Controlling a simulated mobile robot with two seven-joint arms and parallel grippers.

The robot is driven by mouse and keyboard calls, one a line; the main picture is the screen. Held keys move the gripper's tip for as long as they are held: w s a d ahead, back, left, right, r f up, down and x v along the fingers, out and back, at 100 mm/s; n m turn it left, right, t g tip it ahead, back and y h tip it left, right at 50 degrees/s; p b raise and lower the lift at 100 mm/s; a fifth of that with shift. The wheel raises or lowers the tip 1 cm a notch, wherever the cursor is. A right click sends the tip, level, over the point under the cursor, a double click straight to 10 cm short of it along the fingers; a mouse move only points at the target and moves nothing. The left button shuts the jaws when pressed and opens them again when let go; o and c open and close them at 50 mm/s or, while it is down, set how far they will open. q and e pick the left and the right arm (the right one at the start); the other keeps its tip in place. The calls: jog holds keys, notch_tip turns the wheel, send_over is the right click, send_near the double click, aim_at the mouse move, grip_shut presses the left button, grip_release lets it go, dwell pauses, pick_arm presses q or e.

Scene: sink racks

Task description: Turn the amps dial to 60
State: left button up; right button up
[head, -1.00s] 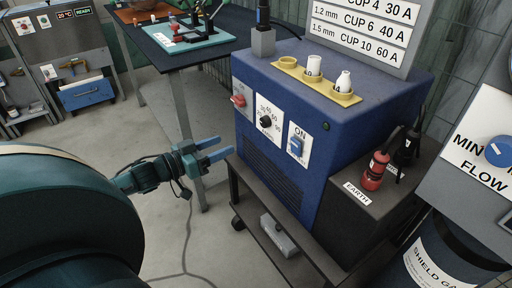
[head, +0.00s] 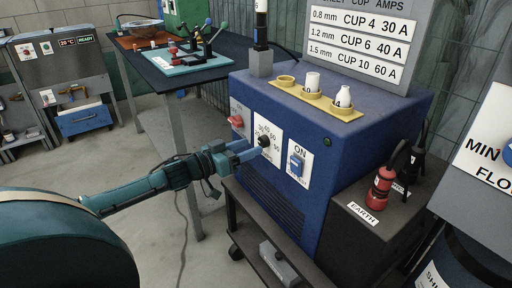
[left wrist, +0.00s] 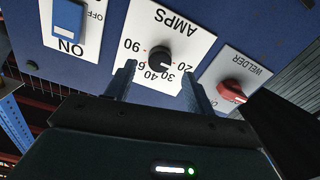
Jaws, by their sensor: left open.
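The amps dial (head: 264,141) is a black round knob on a white plate on the blue welder's front. In the left wrist view the dial (left wrist: 159,57) appears upside down with numbers around it. A small pale mark on it seems to face the low numbers near 20 and 30, but I cannot read it exactly. My left gripper (head: 250,151) is open in front of the plate. In the left wrist view its blue fingers (left wrist: 159,72) lie to either side of the dial, with gaps between them and the knob. My right gripper is not in view.
A red welder switch (head: 237,121) is left of the dial and a blue on/off switch (head: 296,164) right of it. A chart (head: 362,44) pairs CUP 10 with 60 A. Yellow cup holders (head: 315,98) sit on top. A workbench (head: 163,71) stands behind left.

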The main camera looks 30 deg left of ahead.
aim_at(260, 142)
pick_arm(q)
jog(key=shift+x, duration=1.75)
jog(key=shift+c, duration=0.4)
jog(key=c, duration=0.9)
